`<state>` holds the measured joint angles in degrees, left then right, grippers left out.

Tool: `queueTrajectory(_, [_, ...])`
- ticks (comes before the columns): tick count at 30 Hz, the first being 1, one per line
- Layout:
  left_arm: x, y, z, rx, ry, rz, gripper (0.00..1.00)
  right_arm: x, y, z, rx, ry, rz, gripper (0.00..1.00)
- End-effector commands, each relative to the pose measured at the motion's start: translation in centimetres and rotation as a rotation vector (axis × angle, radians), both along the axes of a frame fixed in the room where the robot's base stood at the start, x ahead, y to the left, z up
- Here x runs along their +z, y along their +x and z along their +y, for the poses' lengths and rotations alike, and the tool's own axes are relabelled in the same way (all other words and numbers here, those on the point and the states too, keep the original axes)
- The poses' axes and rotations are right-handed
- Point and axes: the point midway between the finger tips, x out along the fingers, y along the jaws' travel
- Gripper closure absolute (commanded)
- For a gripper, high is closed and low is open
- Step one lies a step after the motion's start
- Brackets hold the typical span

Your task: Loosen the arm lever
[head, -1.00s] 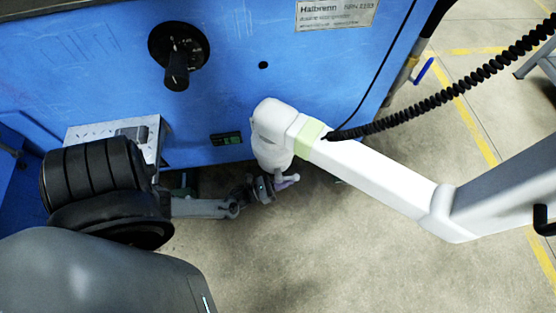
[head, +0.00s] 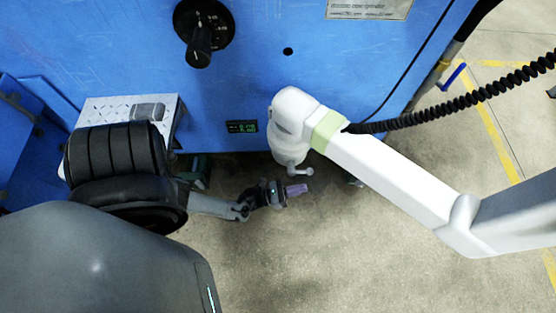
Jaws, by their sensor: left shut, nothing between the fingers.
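The arm lever (head: 300,172) is a small pale handle with a rounded end. It sticks out to the right at the bottom of the white joint housing (head: 290,135) of the machine's jointed arm. My left gripper (head: 297,189) comes in from the left, with purple-tinted fingertips. It is shut and empty. Its tips are just below the lever in the picture, with a small gap of floor showing between them. Depth between them is hard to judge. My right gripper is not in view.
The blue machine body (head: 330,70) fills the back, with a black knob (head: 203,35) and a small green display (head: 242,127). The white arm (head: 395,180) runs right, with a black coiled cable (head: 460,105) above. A perforated metal shelf (head: 100,112) stands left. Floor in front is clear.

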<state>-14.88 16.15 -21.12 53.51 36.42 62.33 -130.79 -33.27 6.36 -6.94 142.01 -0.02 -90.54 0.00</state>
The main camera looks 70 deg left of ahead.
Motion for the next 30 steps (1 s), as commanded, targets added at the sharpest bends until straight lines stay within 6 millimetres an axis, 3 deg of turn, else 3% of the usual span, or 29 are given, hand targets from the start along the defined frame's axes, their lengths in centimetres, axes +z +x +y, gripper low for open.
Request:
queueTrajectory(3, [-1.4, -2.5, 0.5, 0.006, 0.003, 0.008, 1.0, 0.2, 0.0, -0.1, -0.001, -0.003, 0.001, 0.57])
queueTrajectory(9, [-3.4, -5.5, 1.0, 0.004, 0.002, 0.006, 1.0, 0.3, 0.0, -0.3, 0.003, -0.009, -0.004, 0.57])
queueTrajectory(18, [-4.6, -7.7, 1.4, 0.003, 0.003, 0.003, 1.0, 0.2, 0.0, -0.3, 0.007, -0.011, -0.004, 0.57])
queueTrajectory(24, [-4.8, -7.6, 1.6, 0.015, -0.031, 0.016, 1.0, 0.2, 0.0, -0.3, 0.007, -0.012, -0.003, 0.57])
queueTrajectory(30, [-5.0, -4.2, 2.3, 0.093, -0.28, 0.105, 1.0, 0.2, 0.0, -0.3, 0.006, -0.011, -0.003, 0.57])
